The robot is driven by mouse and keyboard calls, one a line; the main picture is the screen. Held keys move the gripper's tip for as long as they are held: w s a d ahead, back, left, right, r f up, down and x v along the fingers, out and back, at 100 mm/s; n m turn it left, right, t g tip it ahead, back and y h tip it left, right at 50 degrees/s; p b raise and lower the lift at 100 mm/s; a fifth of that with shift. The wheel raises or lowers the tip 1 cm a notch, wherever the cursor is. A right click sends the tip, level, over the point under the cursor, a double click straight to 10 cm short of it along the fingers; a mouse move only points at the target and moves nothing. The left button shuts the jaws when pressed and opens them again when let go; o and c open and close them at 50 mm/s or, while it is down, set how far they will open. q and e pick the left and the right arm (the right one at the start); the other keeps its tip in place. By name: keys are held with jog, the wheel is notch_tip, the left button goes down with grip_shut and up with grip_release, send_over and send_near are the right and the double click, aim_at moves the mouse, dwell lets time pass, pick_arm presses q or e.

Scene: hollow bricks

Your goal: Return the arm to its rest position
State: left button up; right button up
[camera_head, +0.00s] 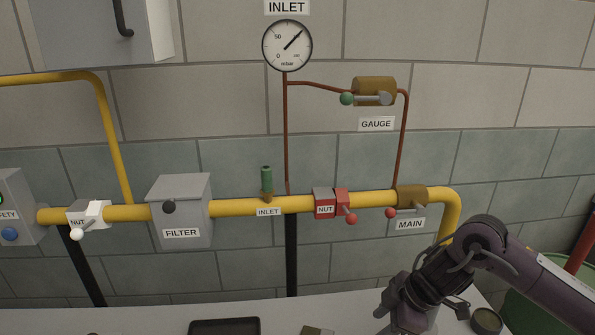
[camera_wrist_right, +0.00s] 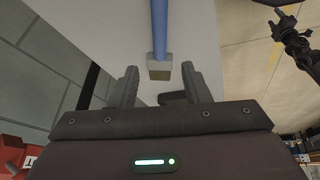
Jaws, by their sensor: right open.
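My right arm (camera_head: 485,245) comes in from the right in the head view, bent at the elbow, with its wrist hanging low over the right part of the pale worktop (camera_head: 285,312). Its fingertips are not clear there. In the right wrist view my right gripper (camera_wrist_right: 160,82) is open, its two dark fingers apart. A blue bar with a grey block (camera_wrist_right: 159,68) at its end shows between and beyond the fingertips. I cannot tell how far below the fingers it lies; nothing appears gripped. My left gripper is not in view in the head view.
A dark tray (camera_head: 224,327) and a round tin (camera_head: 486,321) are on the worktop.

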jog(key=s+a+t+y, duration=0.15)
jog(key=a+t, duration=0.45)
jog(key=a, duration=1.2)
jog(key=s+d+f+m+g+h, duration=0.2)
jog(key=s+d+f+m+h, duration=0.15)
jog(key=s+d+m, duration=0.4)
jog(key=s+d+f+m+g+h, duration=0.2)
jog(key=s+d+f+m+g, duration=0.15)
jog(key=s+d+m, duration=0.4)
jog(key=s+d+f+n, duration=0.1)
jog(key=s+f, duration=0.1)
jog(key=f, duration=1.4)
jog(key=s+d+f+n, duration=0.1)
jog(key=s+f, duration=0.1)
jog(key=f, duration=1.4)
jog(key=s+d+f+g, duration=0.1)
jog(key=s+d+f, duration=0.2)
jog(key=s+f, duration=1.3)
jog(key=shift+s+n+g, duration=0.3)
jog(key=shift+s+g, duration=0.05)
jog(key=shift+s, duration=0.9)
jog(key=shift+f, duration=0.1)
